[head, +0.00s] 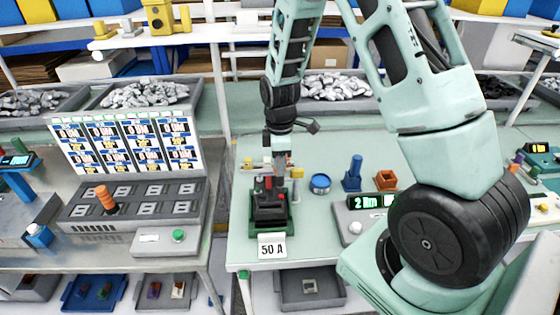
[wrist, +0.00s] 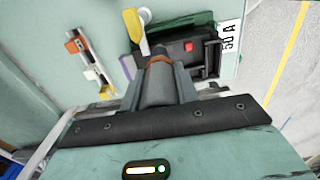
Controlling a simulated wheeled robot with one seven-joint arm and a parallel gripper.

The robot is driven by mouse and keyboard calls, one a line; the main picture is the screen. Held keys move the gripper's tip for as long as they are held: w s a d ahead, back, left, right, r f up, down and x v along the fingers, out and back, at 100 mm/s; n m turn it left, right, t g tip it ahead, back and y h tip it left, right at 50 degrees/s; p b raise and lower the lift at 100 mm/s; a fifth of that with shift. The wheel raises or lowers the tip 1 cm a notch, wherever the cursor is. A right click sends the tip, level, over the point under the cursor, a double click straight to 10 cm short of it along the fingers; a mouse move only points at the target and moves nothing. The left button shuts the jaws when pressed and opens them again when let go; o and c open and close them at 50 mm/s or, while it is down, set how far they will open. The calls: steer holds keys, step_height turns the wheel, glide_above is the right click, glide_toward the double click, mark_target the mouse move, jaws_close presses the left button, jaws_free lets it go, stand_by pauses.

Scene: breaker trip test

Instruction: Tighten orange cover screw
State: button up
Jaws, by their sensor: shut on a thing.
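The black breaker (head: 268,212) with red parts sits in a dark green holder on the bench, behind a white "50 A" label (head: 271,246). In the wrist view the breaker (wrist: 206,56) shows a red button beside my fingers. My gripper (head: 281,163) points down at the back edge of the breaker. In the wrist view my gripper (wrist: 160,72) is closed, and a rim of the orange cover screw (wrist: 160,59) shows at the fingertips. Most of the screw is hidden by the fingers, so its seating cannot be seen.
A yellow-and-white lever (wrist: 136,28) stands close beside the breaker. A blue round tin (head: 320,183), a blue stand (head: 353,174), an orange block (head: 386,180) and a green-lit display (head: 372,202) stand to the right. A grey test panel (head: 135,210) stands on the left bench.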

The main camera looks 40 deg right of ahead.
steer(key=shift+r, duration=0.15)
steer(key=shift+r+p, duration=2.35)
steer(key=shift+r, duration=0.6)
